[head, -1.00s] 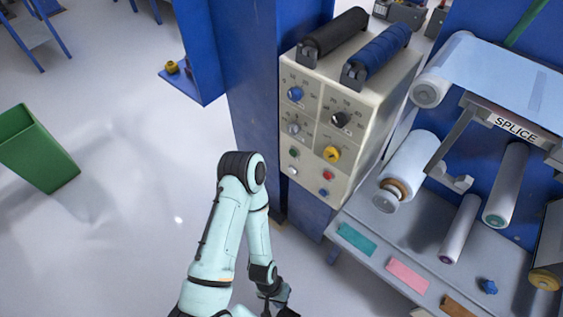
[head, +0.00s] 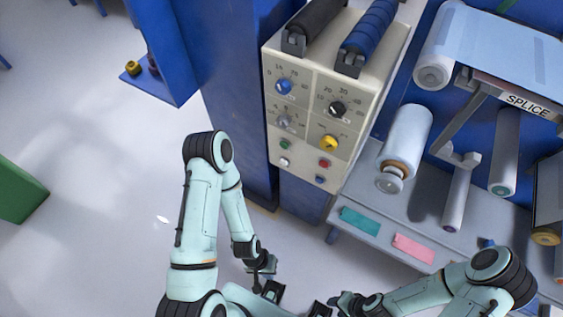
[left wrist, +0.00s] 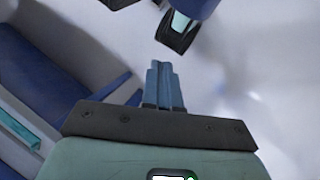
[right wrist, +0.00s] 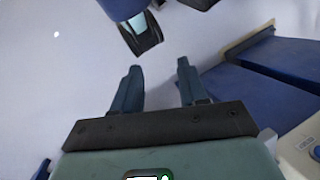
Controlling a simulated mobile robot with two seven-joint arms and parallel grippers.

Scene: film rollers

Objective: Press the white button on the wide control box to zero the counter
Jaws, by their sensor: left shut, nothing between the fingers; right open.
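The wide cream control box (head: 303,165) stands on a blue column in the head view, with dial knobs above and several small buttons below. The white button (head: 284,162) is at its lower left, under a green button (head: 285,145). My left gripper (head: 270,291) is low in the head view, below and apart from the box. In the left wrist view its fingers (left wrist: 163,68) are shut and empty. My right gripper (head: 322,307) is at the bottom edge of the head view. In the right wrist view its fingers (right wrist: 158,72) are open and empty.
A grey bench (head: 405,212) with film rollers (head: 405,140), a teal pad (head: 360,222) and a pink pad (head: 412,248) is right of the box. A blue shelf bracket (head: 165,60) juts out left of the column. A green bin (head: 18,190) stands at far left on open floor.

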